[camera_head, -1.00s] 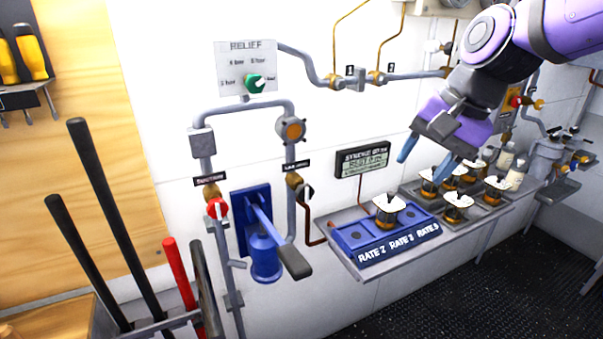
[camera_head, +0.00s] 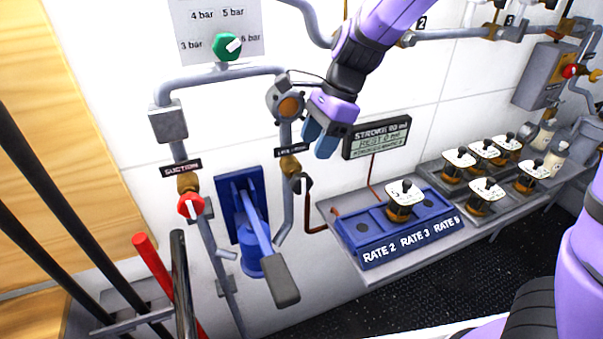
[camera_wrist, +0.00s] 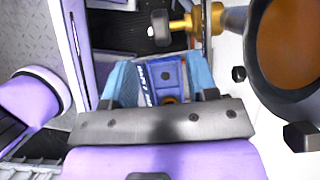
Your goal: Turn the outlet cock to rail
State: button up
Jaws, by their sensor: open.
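The outlet cock appears to be the brass valve with a black handle (camera_head: 302,182) on the right-hand pipe, under a small black label too blurred to read surely. My gripper (camera_head: 320,138) is just above and right of it, fingers pointing down, open and empty. In the wrist view my two blue fingertips (camera_wrist: 160,80) are spread apart. A brass stem with a black handle (camera_wrist: 160,27), likely the same cock, shows beyond them, apart from both fingers. Which way the handle points is hard to tell.
A round orange-faced fitting (camera_head: 289,106) sits close by my gripper and looms in the wrist view (camera_wrist: 290,45). The red suction cock (camera_head: 191,205), blue pump lever (camera_head: 262,232), display (camera_head: 377,138) and blue rate tray (camera_head: 366,248) surround the spot.

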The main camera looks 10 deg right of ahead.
aim_at(302, 175)
jog(key=x, duration=0.9)
jog(key=c, duration=0.9)
